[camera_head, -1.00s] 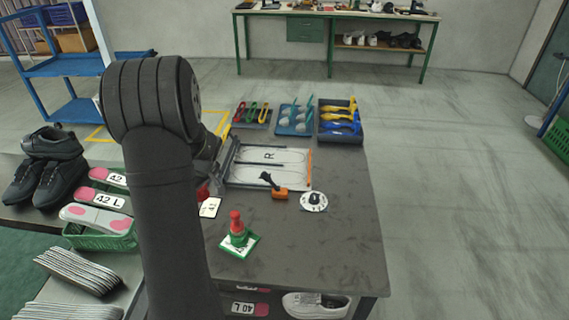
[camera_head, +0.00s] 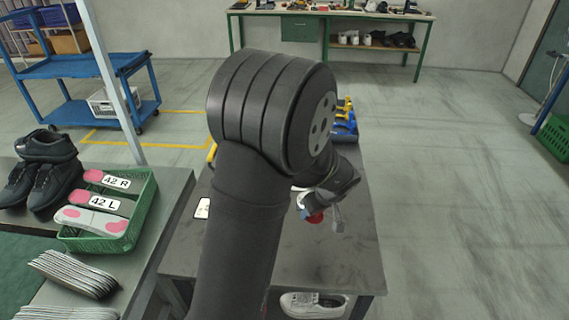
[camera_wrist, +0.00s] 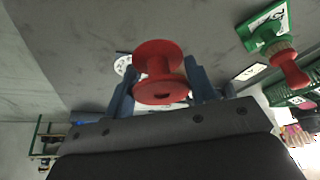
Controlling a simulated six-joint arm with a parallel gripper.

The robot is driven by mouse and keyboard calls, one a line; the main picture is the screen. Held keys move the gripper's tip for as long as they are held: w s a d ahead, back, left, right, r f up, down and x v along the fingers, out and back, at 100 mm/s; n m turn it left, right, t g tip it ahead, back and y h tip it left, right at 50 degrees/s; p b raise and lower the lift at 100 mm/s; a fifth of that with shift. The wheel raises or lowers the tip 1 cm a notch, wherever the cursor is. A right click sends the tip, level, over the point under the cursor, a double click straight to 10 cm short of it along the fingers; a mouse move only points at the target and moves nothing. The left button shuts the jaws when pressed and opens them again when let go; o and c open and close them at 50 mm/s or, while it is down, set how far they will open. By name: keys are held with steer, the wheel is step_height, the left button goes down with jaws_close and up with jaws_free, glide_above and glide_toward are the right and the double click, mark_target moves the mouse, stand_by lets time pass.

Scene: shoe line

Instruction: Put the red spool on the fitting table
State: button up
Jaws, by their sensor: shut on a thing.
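My gripper (camera_wrist: 160,88) is shut on the red spool (camera_wrist: 158,55), with one blue-grey finger on each side of it. In the head view the spool (camera_head: 315,217) shows as a small red patch below my gripper (camera_head: 320,205), over the right part of a dark table (camera_head: 335,262). I take this to be the fitting table. I cannot tell whether the spool touches its top. My arm hides much of the table in the head view.
A green stamp (camera_wrist: 262,28) with a red handle stands on the table, beside a white card (camera_wrist: 250,72). A white dial (camera_wrist: 122,66) lies behind the spool. A green basket (camera_head: 135,230) of insoles is at left. The table's front right is bare.

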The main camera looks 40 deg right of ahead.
steer(key=shift+s+d, duration=0.15)
steer(key=shift+s, duration=0.35)
steer(key=w+f, duration=0.2)
steer(key=w, duration=0.1)
steer(key=w+a+f, duration=0.1)
steer(key=w+f, duration=0.1)
steer(key=w, duration=0.2)
steer(key=w+f, duration=0.3)
steer(key=w, duration=0.1)
steer(key=shift+a, duration=0.2)
steer(key=shift+w+f, duration=0.1)
steer(key=shift+f, duration=1.9)
steer(key=o, duration=1)
steer(key=shift+f, duration=0.15)
steer(key=shift+c, duration=0.2)
steer(key=v, duration=1.2)
